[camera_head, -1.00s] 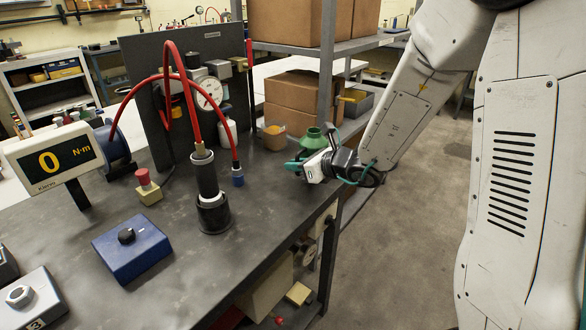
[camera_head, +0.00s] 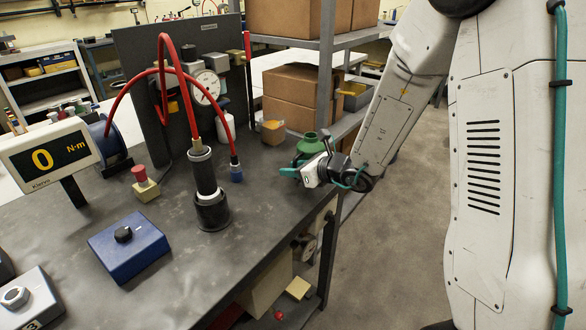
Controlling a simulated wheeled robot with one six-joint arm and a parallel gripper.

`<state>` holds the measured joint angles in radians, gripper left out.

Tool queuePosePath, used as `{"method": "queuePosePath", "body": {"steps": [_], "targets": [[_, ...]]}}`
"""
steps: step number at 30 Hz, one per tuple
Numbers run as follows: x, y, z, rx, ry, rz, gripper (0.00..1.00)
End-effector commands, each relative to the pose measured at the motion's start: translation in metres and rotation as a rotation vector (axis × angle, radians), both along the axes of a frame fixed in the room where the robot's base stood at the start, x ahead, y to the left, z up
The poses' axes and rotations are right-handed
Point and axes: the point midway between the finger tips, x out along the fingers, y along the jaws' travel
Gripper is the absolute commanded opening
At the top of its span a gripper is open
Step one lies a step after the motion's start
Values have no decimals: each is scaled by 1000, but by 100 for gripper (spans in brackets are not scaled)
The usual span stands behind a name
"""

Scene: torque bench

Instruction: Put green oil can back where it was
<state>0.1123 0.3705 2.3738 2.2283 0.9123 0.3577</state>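The green oil can (camera_head: 309,147) is at the right edge of the bench, near its far end. Its green top and part of its round body show, and it looks upright. My gripper (camera_head: 291,172) is at the can, with a teal finger pointing left in front of it. The gripper body and wrist hide the can's lower part, so I cannot tell whether its base touches the bench top. The gripper appears shut on the can, though the far finger is hidden.
A black cylinder fixture (camera_head: 208,190) with red hoses, a blue control box (camera_head: 130,245) and a torque display (camera_head: 48,158) stand farther left. The bench top between fixture and can is clear.

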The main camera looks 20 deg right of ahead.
Motion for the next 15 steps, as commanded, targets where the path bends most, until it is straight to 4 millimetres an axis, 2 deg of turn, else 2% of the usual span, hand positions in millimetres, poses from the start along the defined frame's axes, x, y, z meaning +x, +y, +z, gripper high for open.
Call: {"method": "queuePosePath", "body": {"steps": [8, 15], "targets": [[-6, -5, 7, 0, -1, -3, 32], [-42, -32, 26, -1, -4, -5, 32]]}}
